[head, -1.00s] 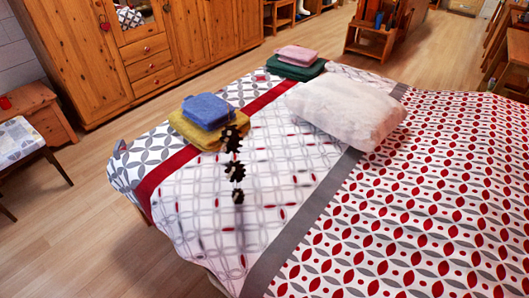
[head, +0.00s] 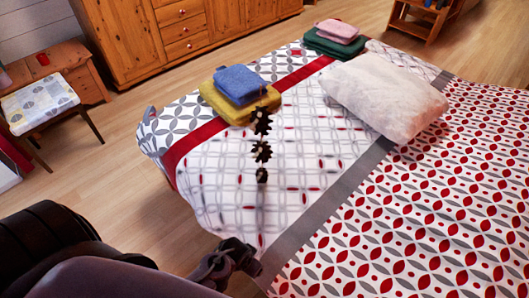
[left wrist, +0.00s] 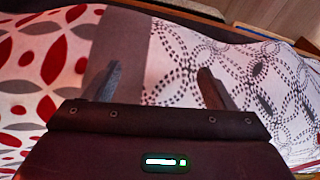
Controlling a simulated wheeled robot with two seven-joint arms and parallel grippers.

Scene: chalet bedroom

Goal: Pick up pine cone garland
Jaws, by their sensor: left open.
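The pine cone garland (head: 261,152) shows in the head view as a short row of dark brown cones. It runs from the yellow towel's edge down across the white patterned bedspread. My left gripper (head: 240,260) is at the near edge of the bed, below the garland in the picture and apart from it. In the left wrist view my left gripper (left wrist: 158,85) is open, its two fingers apart with only bedspread beneath. The garland does not show in that view. My right gripper is not in view.
Folded blue (head: 239,84) and yellow towels (head: 212,100) lie beside the garland. A cream pillow (head: 385,95) and pink (head: 337,31) and green towels (head: 322,44) lie farther back on the bed. A cushioned chair (head: 40,103) stands at left. The near bedspread is clear.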

